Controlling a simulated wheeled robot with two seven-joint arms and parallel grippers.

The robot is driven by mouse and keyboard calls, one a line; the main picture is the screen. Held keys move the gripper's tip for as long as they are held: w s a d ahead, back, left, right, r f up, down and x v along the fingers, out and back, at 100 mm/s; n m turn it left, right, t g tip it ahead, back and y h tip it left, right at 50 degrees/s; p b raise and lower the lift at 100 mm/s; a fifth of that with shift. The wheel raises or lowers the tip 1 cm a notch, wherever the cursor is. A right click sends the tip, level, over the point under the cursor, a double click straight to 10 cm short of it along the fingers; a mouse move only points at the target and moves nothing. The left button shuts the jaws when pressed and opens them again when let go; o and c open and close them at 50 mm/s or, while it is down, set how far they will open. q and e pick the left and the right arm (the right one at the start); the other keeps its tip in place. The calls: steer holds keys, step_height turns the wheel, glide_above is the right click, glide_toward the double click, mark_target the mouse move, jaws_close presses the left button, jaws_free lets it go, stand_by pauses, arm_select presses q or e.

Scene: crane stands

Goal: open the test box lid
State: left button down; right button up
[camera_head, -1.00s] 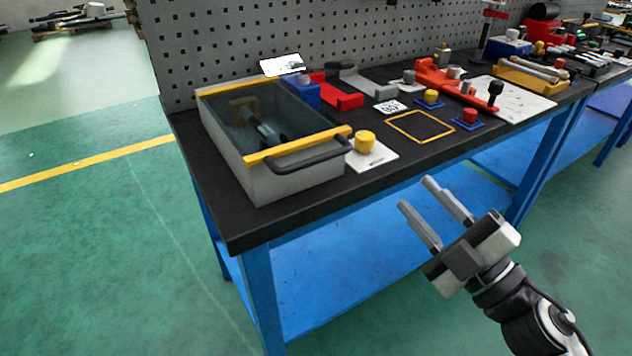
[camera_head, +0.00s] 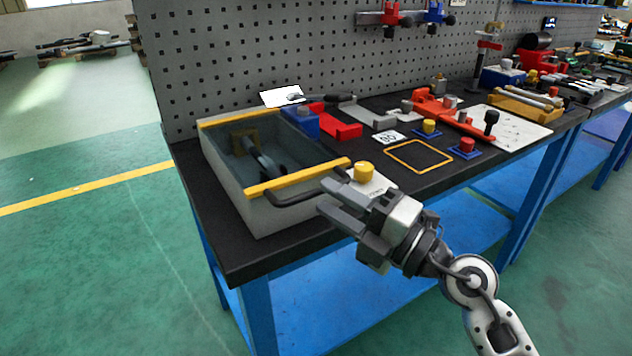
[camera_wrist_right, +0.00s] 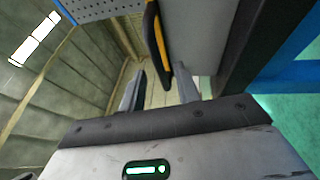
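The test box (camera_head: 285,217) is a light grey case at the left end of the bench. Its lid (camera_head: 290,150) is dark and see-through with yellow strips, and lies closed over the box. A black bar handle (camera_head: 290,199) runs along the lid's front edge. My right gripper (camera_head: 324,197) is open at the handle's right end. In the right wrist view the black handle (camera_wrist_right: 163,62) shows between the two spread fingers (camera_wrist_right: 162,88); whether they touch it I cannot tell. My left gripper is out of view.
A yellow knob (camera_head: 364,172) on a white plate stands close to the box's right, beside my right gripper. A yellow square outline (camera_head: 418,156), red parts and blue-based buttons lie further right. A pegboard (camera_head: 270,60) rises behind. The floor in front is clear.

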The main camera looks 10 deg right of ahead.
mark_target(316, 191)
steer(key=x, duration=0.2)
steer(key=shift+w+a+r, duration=0.1)
steer(key=shift+w+a, duration=0.45)
steer(key=shift+a, duration=0.05)
